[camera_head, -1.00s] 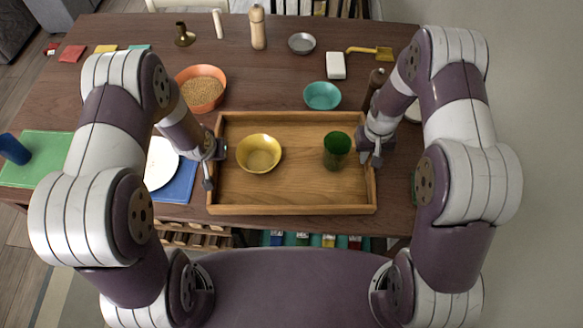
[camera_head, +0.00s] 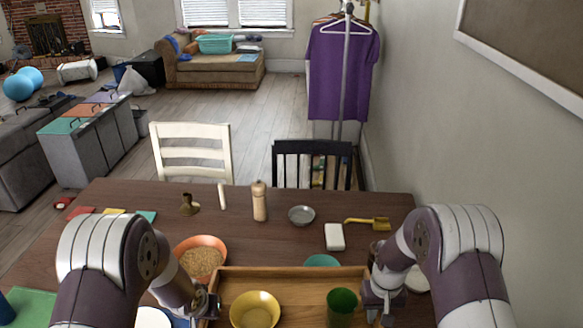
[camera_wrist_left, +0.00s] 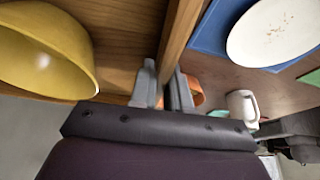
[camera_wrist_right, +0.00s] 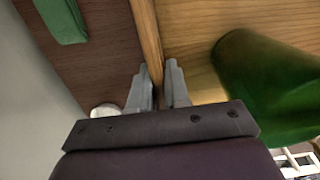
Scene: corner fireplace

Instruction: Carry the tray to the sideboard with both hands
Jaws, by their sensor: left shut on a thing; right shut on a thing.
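The wooden tray (camera_head: 290,272) is at the near side of the dark table, its near part cut off by the head view's lower edge. A yellow bowl (camera_head: 255,310) and a green cup (camera_head: 341,306) stand in it, the cup upright. My left gripper (camera_wrist_left: 168,90) is shut on the tray's left wall, with the yellow bowl (camera_wrist_left: 45,50) inside beside it. My right gripper (camera_wrist_right: 157,88) is shut on the tray's right wall, with the green cup (camera_wrist_right: 265,85) inside beside it. The sideboard cannot be clearly told in these views.
Two chairs (camera_head: 190,150) stand behind.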

